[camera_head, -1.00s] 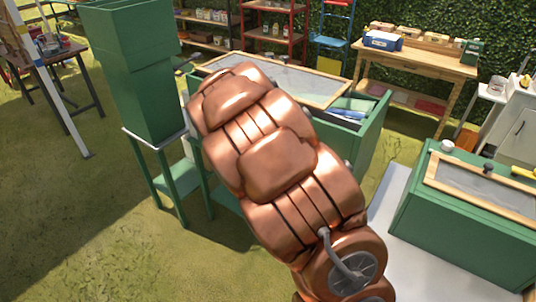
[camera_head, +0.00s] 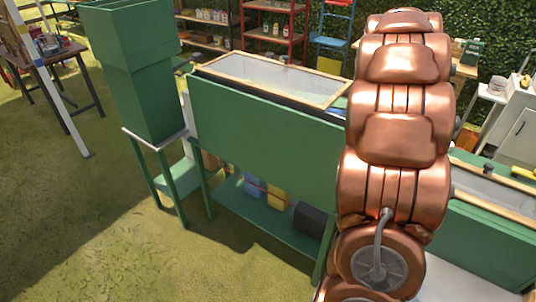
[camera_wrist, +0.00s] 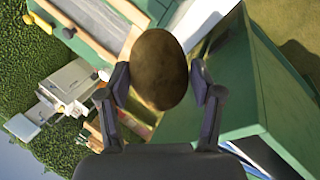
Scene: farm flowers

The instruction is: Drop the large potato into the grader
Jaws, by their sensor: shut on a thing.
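The large potato (camera_wrist: 158,70), brown and oval, is between the two dark fingers of my gripper (camera_wrist: 163,86) in the wrist view. The fingers press on its left and right sides, and it is held off the ground. In the head view, my copper arm hides the gripper and potato. A tall green hopper (camera_head: 140,80) on legs stands at the left, joined closely to a long green bench; I cannot tell for certain that this is the grader. The potato is away from the hopper, on the arm's side.
The long green bench (camera_head: 255,130) has a wood-framed top and a lower shelf. A second green bench (camera_head: 490,240) stands at the right, close to my arm. Shelves (camera_head: 272,35) and a hedge (camera_head: 480,20) are behind. Open grass (camera_head: 80,220) lies at the front left.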

